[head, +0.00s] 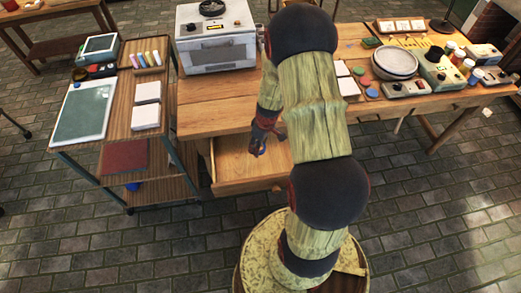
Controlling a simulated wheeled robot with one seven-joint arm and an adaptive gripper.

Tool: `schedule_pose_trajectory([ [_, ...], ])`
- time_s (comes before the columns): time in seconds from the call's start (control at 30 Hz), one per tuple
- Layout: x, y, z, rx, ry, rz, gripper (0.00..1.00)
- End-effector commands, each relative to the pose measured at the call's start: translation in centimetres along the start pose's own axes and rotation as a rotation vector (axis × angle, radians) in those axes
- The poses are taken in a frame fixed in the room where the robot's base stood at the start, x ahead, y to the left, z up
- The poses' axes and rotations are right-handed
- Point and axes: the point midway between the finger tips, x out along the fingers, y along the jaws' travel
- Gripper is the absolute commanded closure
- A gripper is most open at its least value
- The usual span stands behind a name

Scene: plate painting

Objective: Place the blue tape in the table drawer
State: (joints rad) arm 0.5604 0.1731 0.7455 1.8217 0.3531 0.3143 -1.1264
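The table drawer (230,168) is pulled open under the wooden table. My gripper (260,150) points down over or inside the open drawer. A small patch of blue, likely the blue tape (262,151), shows right at the fingertips. I cannot tell if the fingers are closed on it or if it rests on the drawer floor. My arm hides the drawer's right part and the middle of the table.
A white oven (215,42) stands on the table above the drawer. A wooden cart (117,125) with a tablet (82,112) and white tiles stands close on the left. Bowls (394,62) and several devices crowd the right table. The brick floor in front is clear.

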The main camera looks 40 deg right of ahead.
Motion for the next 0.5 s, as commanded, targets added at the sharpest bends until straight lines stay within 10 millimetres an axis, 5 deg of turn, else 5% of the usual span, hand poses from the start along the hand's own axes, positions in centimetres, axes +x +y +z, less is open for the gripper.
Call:
schedule_pose_trajectory([
  [0.1, 2.5, 1.4, -0.3, 0.001, -0.002, -0.002, 0.75],
  [0.5, 5.4, 3.1, -0.9, 0.0, -0.001, -0.002, 0.75],
])
